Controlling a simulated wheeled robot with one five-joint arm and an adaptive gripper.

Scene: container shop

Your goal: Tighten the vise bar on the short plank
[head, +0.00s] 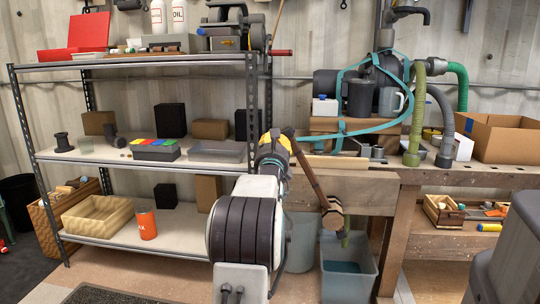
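A wooden vise jaw (352,192) is at the left end of the workbench. A long brown vise bar (310,175) slants from upper left down to a round wooden hub (333,219) in front of the jaw. A flat, light wooden piece (327,161) lies at the top of the vise area; it may be the short plank, but I cannot tell how it sits between the jaws. My gripper (287,137) is at the bar's upper end. My own arm partly hides it, so I cannot see whether its fingers are closed around the bar.
A metal shelf unit (190,154) with boxes, bins and tools stands on the left, close to my arm. Grey bins (348,268) stand under the vise. The workbench (480,181) carries a cardboard box (500,138), hoses and a machine. A grey object (508,260) fills the lower right corner.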

